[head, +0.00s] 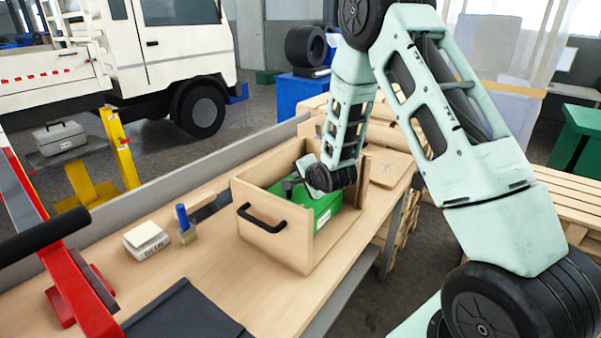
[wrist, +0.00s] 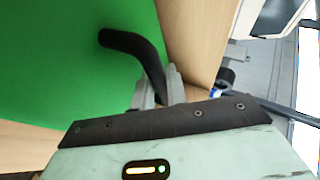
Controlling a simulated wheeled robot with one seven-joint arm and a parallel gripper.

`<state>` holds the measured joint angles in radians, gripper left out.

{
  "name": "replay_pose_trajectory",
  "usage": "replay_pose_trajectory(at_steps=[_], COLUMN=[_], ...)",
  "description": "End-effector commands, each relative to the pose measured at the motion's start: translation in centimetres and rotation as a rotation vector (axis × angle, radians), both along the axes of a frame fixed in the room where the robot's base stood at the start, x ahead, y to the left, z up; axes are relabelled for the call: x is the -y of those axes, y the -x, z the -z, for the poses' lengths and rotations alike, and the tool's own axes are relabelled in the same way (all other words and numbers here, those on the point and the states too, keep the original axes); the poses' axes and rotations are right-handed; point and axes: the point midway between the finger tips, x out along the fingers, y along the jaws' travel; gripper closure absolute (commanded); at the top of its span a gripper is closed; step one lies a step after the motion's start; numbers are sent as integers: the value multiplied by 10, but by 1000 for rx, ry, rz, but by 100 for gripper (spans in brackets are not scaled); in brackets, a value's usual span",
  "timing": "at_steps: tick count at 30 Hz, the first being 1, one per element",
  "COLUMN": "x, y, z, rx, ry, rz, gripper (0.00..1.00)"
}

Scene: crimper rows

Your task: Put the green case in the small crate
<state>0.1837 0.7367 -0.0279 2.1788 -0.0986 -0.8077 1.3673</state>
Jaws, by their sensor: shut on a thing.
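The green case (head: 325,208) is inside a light wooden crate (head: 262,232) with a black handle on its near side, on the workbench. The case's top is below the crate's rim, and I cannot tell whether it rests on the crate's floor. My gripper (head: 292,184) reaches down into the crate from above. In the wrist view my gripper (wrist: 158,92) is shut on the case's black handle (wrist: 146,60), with the green face (wrist: 70,60) of the case filling the left side. The wooden crate wall (wrist: 195,40) stands just right of it. The case's lower part is hidden.
Left of the crate on the bench (head: 215,275) are a blue-topped padlock-like item (head: 185,225) and a white box (head: 146,240). A dark flat item (head: 180,315) lies at the front. A red frame (head: 80,290) stands at the left. Another wooden box part (head: 385,170) shows behind.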

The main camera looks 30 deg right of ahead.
Motion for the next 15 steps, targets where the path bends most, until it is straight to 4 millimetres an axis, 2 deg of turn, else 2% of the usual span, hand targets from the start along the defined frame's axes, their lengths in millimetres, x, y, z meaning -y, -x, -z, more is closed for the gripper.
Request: replay_pose_trajectory(at_steps=[1, 8, 9, 11, 15], x=[0, 1, 0, 0, 0], y=[-2, -2, 0, 0, 0], z=[-4, -2, 2, 1, 2], rx=[11, 10, 0, 0, -1], ry=[2, 2, 0, 0, -1], rz=[0, 0, 1, 1, 1], gripper=[100, 100, 83, 66, 64])
